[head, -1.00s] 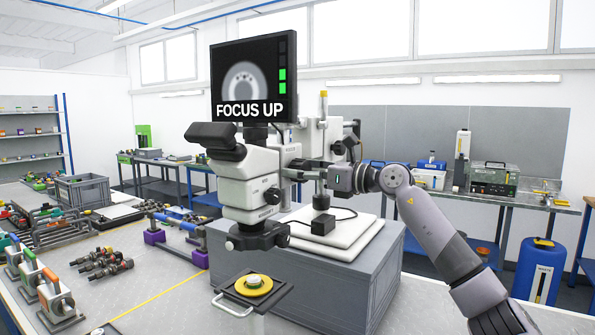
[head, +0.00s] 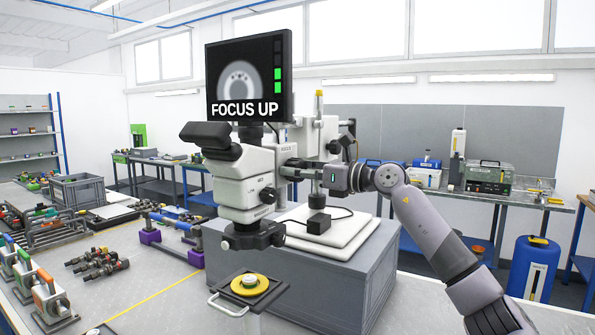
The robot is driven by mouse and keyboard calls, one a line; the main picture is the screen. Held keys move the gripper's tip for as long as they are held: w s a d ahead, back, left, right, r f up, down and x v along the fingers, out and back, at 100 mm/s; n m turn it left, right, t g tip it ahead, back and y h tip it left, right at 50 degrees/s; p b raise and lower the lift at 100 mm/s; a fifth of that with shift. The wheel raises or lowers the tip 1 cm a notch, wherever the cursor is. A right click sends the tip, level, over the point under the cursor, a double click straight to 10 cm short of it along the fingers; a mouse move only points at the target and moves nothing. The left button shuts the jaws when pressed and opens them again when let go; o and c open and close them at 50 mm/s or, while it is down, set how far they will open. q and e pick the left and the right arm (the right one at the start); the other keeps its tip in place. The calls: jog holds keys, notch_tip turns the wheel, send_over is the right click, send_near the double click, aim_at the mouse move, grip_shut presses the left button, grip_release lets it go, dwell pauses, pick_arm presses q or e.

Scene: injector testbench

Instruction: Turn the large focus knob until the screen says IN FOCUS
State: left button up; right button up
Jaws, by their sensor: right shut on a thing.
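The white microscope (head: 240,185) stands at the centre with black eyepieces on its left. Its screen (head: 249,77) reads FOCUS UP and shows a blurry grey ring with green bars at the right edge. My right gripper (head: 306,172) reaches in from the right at the microscope's side. It is shut on the large focus knob, which is mostly hidden by the fingers. My left gripper is not in view.
A grey block (head: 330,275) bears the microscope's white base (head: 330,235). Clamps (head: 48,300) and dark injectors (head: 98,265) lie on the bench at left. A grey crate (head: 77,190) stands behind them. A blue drum (head: 532,268) stands at right.

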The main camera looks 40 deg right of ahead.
jog(key=m+p, duration=0.1)
jog(key=m, duration=0.2)
jog(key=shift+m, duration=0.4)
jog(key=o, duration=1.2)
jog(key=shift+c, duration=0.2)
jog(key=v, duration=0.7)
jog(key=shift+s, duration=0.3)
jog(key=shift+d, duration=0.15)
dwell(1.2)
